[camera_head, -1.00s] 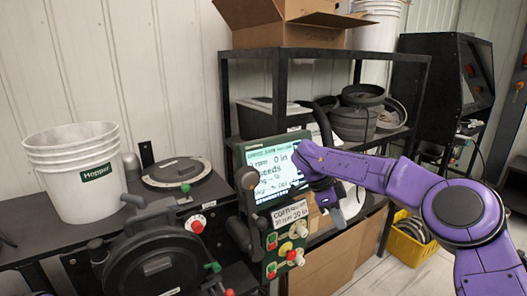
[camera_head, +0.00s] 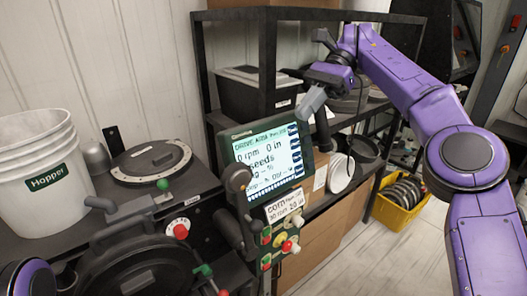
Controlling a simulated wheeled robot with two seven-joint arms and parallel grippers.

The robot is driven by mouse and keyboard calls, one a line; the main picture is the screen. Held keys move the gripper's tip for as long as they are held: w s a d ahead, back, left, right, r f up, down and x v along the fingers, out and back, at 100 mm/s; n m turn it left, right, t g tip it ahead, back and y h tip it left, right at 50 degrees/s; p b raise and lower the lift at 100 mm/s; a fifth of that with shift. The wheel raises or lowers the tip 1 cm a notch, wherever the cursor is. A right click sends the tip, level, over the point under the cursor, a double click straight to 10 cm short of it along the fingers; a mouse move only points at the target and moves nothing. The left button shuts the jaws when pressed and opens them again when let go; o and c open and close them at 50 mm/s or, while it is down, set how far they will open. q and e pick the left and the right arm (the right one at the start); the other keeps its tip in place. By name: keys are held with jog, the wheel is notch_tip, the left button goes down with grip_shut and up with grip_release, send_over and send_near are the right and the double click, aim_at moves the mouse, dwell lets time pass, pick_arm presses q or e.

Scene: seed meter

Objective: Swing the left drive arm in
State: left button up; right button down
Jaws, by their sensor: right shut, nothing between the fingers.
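The seed meter's round black housing (camera_head: 140,268) stands at the lower left. A dark grey arm-like part (camera_head: 118,212) lies across its top. Another dark part with a round end (camera_head: 237,178) stands beside the screen. I cannot tell for certain which is the left drive arm. The lit screen (camera_head: 268,160) reads "DRIVE ARM", 0 rpm and 0 in. My right gripper (camera_head: 312,100) is shut and empty, raised above the screen's upper right and pointing down, apart from the meter parts. My left gripper is not in view; a purple part of my left arm shows at the bottom left corner.
A white Hopper bucket (camera_head: 45,178) and a round lidded disc (camera_head: 151,160) stand behind the meter. A button panel (camera_head: 283,240) is below the screen. The black shelf frame (camera_head: 266,60) stands close to my right gripper. A yellow crate (camera_head: 399,205) sits on the floor.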

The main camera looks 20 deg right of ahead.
jog(key=b, duration=1.1)
send_near(250, 169)
jog(key=a+f, duration=0.2)
jog(key=f, duration=0.1)
jog(key=a+f, duration=0.1)
jog(key=f, duration=0.1)
jog(key=shift+s+a, duration=0.25)
jog(key=shift+a, duration=0.15)
jog(key=shift+s+a, duration=0.1)
jog(key=shift+a, duration=0.25)
jog(key=shift+d, duration=0.1)
